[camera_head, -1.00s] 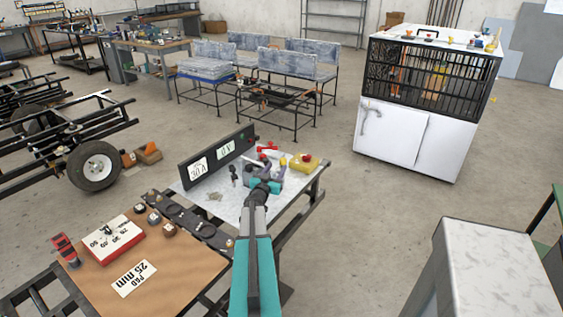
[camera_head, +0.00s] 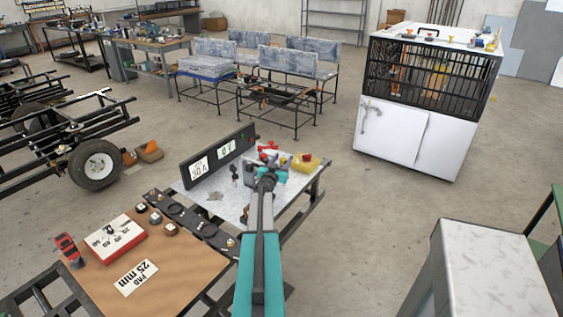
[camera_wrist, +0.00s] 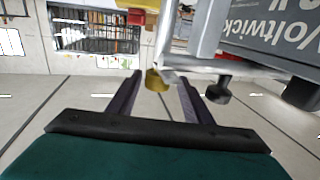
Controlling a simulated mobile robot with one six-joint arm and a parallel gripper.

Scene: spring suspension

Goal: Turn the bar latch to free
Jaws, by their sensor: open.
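My gripper (camera_wrist: 160,78) is open in the wrist view, with its two dark fingers pointing away from the camera. A brass-yellow knob (camera_wrist: 154,80) shows between the fingertips, at the end of a silver metal bar (camera_wrist: 205,66). I cannot tell whether the fingers touch it. I cannot say for sure that this bar is the bar latch. A grey housing lettered "Voltwick" (camera_wrist: 275,35) is at the upper right. In the head view my gripper (camera_head: 266,178) is over the small grey-topped bench, and my arm hides much of what lies below it.
A black panel with white displays (camera_head: 217,158) stands along the bench's back left edge. A yellow box (camera_head: 305,163) and small red parts (camera_head: 268,147) lie close to my gripper. A brown board (camera_head: 165,250) with a red-and-white box (camera_head: 115,238) is at front left.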

